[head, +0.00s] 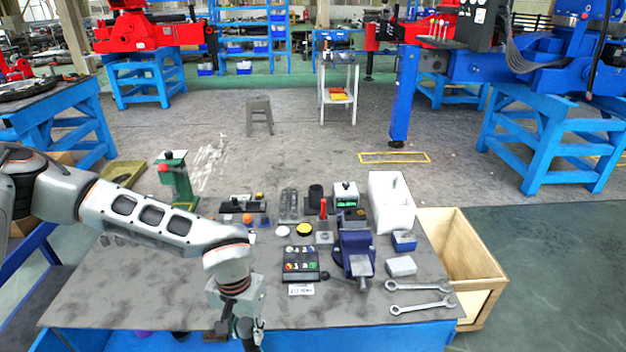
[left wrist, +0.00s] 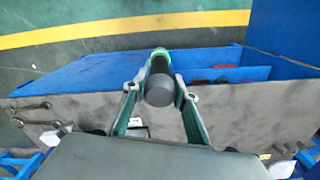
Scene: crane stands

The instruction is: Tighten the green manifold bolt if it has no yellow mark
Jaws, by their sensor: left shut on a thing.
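In the head view a dark block (head: 300,264) with several small coloured caps, among them red, yellow and green, lies on the grey bench; it is probably the manifold. A white label (head: 301,289) lies at its front. The caps are too small to tell whether the green one has a yellow mark. My left gripper (head: 246,328) is at the bench's front edge, left of and nearer than the block. In the left wrist view my left gripper (left wrist: 160,98) is shut on a dark cylindrical tool (left wrist: 160,85) with a green part. My right gripper is not in view.
A blue vise (head: 354,245) stands right of the block. Two wrenches (head: 421,297) lie at the bench's right front. A white box (head: 391,203) and a green press (head: 177,182) stand farther back. A wooden crate (head: 464,262) stands beside the bench. The bench's left part (head: 130,285) is clear.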

